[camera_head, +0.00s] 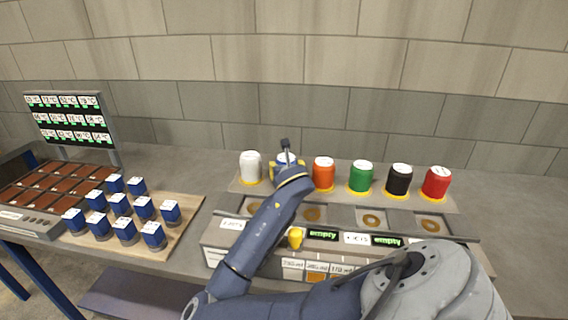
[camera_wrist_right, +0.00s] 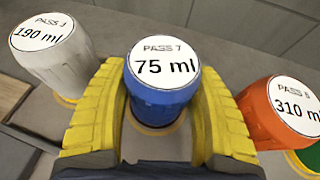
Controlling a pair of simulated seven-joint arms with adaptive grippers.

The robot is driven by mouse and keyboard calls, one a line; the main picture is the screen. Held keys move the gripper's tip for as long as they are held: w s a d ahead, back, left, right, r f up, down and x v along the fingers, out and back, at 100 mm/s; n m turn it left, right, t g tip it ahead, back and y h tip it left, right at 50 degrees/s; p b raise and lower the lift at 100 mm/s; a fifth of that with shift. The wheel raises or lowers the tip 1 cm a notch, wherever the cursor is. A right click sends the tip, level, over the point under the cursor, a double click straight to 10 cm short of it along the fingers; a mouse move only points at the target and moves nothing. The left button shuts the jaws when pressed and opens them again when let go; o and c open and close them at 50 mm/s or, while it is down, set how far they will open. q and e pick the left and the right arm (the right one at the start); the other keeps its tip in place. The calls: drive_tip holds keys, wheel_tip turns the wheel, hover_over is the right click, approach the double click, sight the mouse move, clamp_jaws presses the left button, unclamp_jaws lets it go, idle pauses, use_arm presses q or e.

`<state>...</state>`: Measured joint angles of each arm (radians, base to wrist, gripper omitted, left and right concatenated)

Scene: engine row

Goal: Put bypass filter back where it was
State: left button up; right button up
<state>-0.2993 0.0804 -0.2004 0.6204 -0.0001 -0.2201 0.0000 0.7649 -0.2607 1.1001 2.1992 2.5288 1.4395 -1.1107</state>
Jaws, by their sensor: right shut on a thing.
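A row of coloured canisters stands on a grey ledge (camera_head: 448,203) along the back. From left they are white (camera_head: 250,167), blue, orange (camera_head: 323,173), green (camera_head: 360,177), black (camera_head: 399,179) and red (camera_head: 436,183). My right gripper (camera_head: 287,168) is shut on the blue canister (camera_wrist_right: 162,92), which is labelled "PASS 7, 75 ml". Its yellow fingers stand on both sides of it, between the white canister (camera_wrist_right: 55,58) and the orange canister (camera_wrist_right: 279,115). I cannot tell whether the blue one touches the ledge. My left gripper is not in view.
A front panel has two "empty" displays (camera_head: 323,234), a yellow knob (camera_head: 295,238) and round seats (camera_head: 372,220). At left are a wooden board (camera_head: 185,207) with several blue blocks, a brown-celled tray (camera_head: 50,183) and a readout screen (camera_head: 70,118). My right arm covers part of the panel.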

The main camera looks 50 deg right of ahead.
idle(0.3)
drive_tip(key=o, duration=1.6)
drive_tip(key=shift+f, duration=0.15)
drive_tip(key=shift+r, duration=0.2)
drive_tip(key=shift+v, duration=3.75)
drive_tip(key=shift+f, duration=0.1)
